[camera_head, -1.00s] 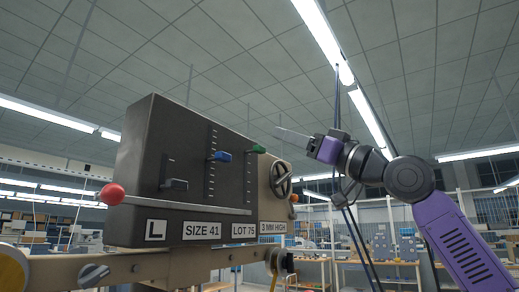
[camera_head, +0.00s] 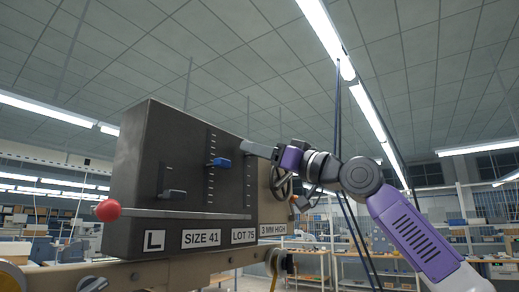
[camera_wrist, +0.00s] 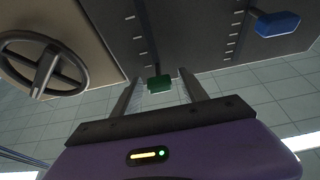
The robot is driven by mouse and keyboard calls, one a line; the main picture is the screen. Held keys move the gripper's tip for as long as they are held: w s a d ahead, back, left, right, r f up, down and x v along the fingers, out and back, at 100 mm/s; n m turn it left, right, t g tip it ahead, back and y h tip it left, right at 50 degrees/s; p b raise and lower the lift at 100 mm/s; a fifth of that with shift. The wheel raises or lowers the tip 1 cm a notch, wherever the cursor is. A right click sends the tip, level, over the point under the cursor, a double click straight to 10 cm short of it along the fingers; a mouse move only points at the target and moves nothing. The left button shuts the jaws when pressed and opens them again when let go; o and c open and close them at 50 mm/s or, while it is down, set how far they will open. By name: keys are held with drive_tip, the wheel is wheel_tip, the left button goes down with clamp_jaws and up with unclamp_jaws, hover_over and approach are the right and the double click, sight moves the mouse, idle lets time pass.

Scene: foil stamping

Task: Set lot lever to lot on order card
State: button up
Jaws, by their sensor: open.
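The lot lever is a green knob (camera_wrist: 159,84) at the end of its slot, by the panel's edge in the wrist view; in the head view my gripper hides it. My gripper (camera_head: 249,148) is open at the upper right of the dark panel, above the LOT 75 label (camera_head: 244,235). In the wrist view its two fingers (camera_wrist: 160,77) stand on either side of the green knob, with gaps visible. I cannot tell how deep the knob sits between them. Lot reading marks line the slot, too small to read.
A blue knob (camera_head: 220,163) and a grey knob (camera_head: 174,194) sit in neighbouring slots. A handwheel (camera_wrist: 44,64) is beside the panel. Labels SIZE 41 (camera_head: 201,239), L (camera_head: 154,240) and 3 MM HIGH (camera_head: 273,230) line the bottom. A red ball (camera_head: 108,211) ends a bar at left.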

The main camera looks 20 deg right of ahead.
clamp_jaws()
idle(1.4)
